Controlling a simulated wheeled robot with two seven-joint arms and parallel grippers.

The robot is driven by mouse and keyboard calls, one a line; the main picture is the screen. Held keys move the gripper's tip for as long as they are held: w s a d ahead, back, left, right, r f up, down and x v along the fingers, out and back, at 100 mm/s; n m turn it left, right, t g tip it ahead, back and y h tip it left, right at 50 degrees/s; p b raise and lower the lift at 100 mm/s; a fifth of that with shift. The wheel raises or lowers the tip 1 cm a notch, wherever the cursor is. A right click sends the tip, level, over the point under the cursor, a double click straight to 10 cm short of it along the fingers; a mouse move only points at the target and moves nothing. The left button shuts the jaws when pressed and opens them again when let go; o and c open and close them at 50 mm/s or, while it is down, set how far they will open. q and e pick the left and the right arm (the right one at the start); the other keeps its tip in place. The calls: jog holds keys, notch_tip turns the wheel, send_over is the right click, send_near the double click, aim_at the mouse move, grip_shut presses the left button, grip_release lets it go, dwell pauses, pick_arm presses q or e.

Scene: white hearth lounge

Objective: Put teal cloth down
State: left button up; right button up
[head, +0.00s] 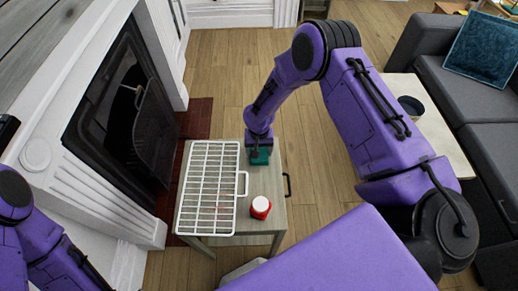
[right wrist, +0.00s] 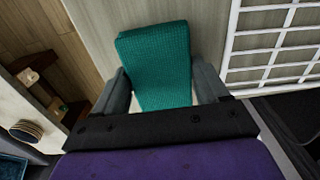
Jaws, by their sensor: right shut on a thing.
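The teal cloth (head: 260,158) is at the far right part of the small wooden table (head: 265,228). In the right wrist view the teal cloth (right wrist: 155,60) is a folded, ribbed piece between the two grey fingers of my right gripper (right wrist: 160,88). My right gripper (head: 258,150) is shut on it and points down over the table top. I cannot tell whether the cloth touches the table. Part of my left arm shows at the lower left of the head view, but its gripper is out of view.
A white wire rack (head: 208,188) covers the table's left part, close beside the cloth. A red jar with a white lid (head: 260,207) stands nearer on the table. A fireplace (head: 122,110) is at left; a grey sofa (head: 440,85) and a pale low table (head: 440,135) are at right.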

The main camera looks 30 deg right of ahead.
jog(key=o, duration=0.9)
jog(key=shift+o, duration=0.2)
notch_tip(320, 180, up, 12)
jog(key=b, duration=0.2)
jog(key=shift+r, duration=0.15)
